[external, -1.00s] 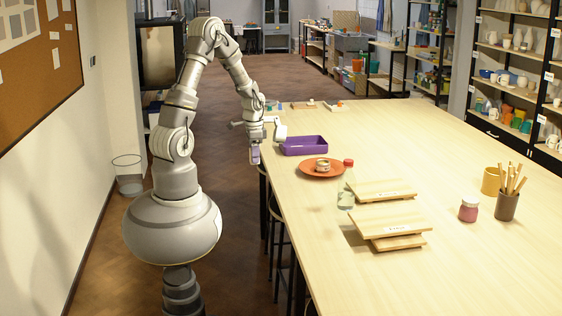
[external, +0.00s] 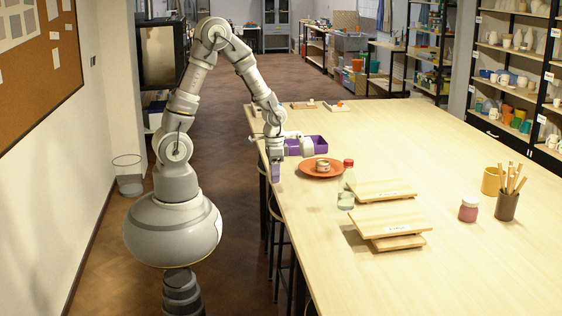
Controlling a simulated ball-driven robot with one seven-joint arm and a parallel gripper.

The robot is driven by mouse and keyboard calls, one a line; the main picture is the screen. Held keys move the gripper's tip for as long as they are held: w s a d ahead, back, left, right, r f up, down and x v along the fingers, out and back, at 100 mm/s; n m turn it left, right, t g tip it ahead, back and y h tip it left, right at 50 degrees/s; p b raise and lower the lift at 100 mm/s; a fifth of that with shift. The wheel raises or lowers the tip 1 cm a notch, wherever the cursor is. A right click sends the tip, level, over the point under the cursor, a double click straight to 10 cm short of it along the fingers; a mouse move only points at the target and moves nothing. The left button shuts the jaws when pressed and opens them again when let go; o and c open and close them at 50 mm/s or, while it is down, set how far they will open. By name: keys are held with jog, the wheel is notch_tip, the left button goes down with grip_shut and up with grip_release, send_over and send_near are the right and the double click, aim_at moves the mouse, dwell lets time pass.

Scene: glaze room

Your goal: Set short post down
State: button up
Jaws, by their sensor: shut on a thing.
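Only the lower part of the post shows. It overlaps the table's left edge in the picture, and I cannot tell whether its bottom touches the tabletop.
A red-capped bottle (external: 346,192) and stacked boards (external: 386,220) stand nearer.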

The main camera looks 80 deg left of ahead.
jog(key=w, duration=0.2)
jog(key=w+a, duration=0.1)
jog(key=w, duration=0.1)
jog(key=w+b, duration=0.1)
jog(key=w, duration=0.2)
jog(key=shift+w+a+f, duration=0.1)
jog(key=shift+a+f, duration=0.2)
jog(key=shift+f, duration=0.1)
jog(key=shift+w+f+b, duration=0.15)
jog(key=shift+f+b, duration=0.25)
jog(key=shift+f, duration=0.5)
jog(key=shift+w+f+b, duration=0.1)
jog(key=shift+f+b, duration=0.3)
jog(key=shift+f, duration=0.45)
jog(key=shift+f, duration=0.15)
jog(key=o, duration=1.1)
notch_tip(320, 180, up, 12)
jog(key=p, duration=0.3)
jog(key=shift+p, duration=0.4)
